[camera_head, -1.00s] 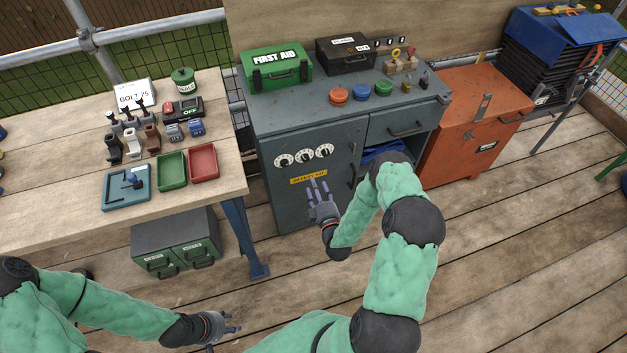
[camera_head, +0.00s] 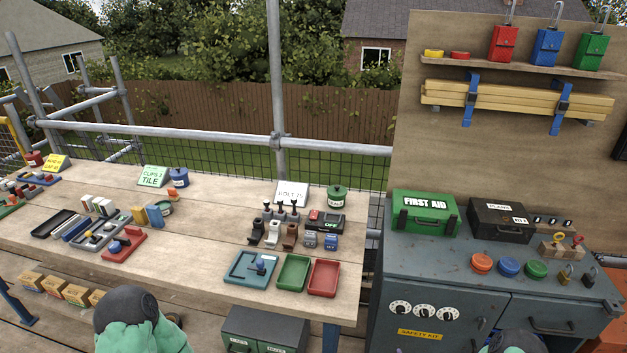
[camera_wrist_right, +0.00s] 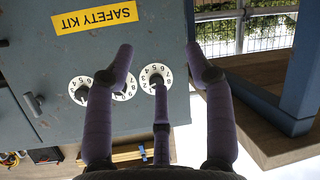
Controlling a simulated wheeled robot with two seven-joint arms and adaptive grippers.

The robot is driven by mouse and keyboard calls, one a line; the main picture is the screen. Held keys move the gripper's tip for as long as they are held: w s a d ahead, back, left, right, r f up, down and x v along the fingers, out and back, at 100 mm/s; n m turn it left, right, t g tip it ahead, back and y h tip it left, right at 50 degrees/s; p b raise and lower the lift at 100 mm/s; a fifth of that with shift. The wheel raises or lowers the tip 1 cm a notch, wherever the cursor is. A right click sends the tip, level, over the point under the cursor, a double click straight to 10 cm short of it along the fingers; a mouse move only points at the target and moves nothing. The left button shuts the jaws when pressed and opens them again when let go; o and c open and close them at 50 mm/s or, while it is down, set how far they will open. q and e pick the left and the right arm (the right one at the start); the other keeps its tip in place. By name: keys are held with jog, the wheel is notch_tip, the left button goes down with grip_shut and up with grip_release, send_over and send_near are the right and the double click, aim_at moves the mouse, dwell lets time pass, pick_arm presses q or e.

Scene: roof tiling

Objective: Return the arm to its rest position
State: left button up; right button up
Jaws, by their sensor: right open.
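My right gripper (camera_wrist_right: 160,65) shows in the right wrist view with its purple fingers spread and nothing between them. It faces the grey cabinet (camera_wrist_right: 35,60), which bears a yellow SAFETY KIT label (camera_wrist_right: 95,17) and three numbered dials (camera_wrist_right: 156,79). The fingers overlap the dials in that view, and I cannot tell whether they touch. In the head view, only a green and black part of my right arm (camera_head: 513,343) shows at the bottom edge. My left arm (camera_head: 135,325) shows as a green sleeve and black joint at the lower left; its gripper is out of frame.
The wooden workbench (camera_head: 190,240) holds several trays, boxes and tools. The grey cabinet carries a green first aid box (camera_head: 424,212), a black case (camera_head: 500,220) and coloured knobs. A shelf (camera_head: 520,66) with coloured lockout boxes hangs above. A scaffold rail runs behind the bench.

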jog(key=s+a+f+m+g+y, duration=0.1)
jog(key=s+a+m+g+y, duration=0.1)
jog(key=s+a+g, duration=0.4)
jog(key=s+a+m+g+y, duration=0.3)
jog(key=s+a+g, duration=0.4)
jog(key=s+a, duration=0.4)
jog(key=s+m, duration=0.1)
jog(key=s, duration=0.4)
jog(key=shift+s+a+f, duration=0.35)
jog(key=shift+a+f, duration=0.05)
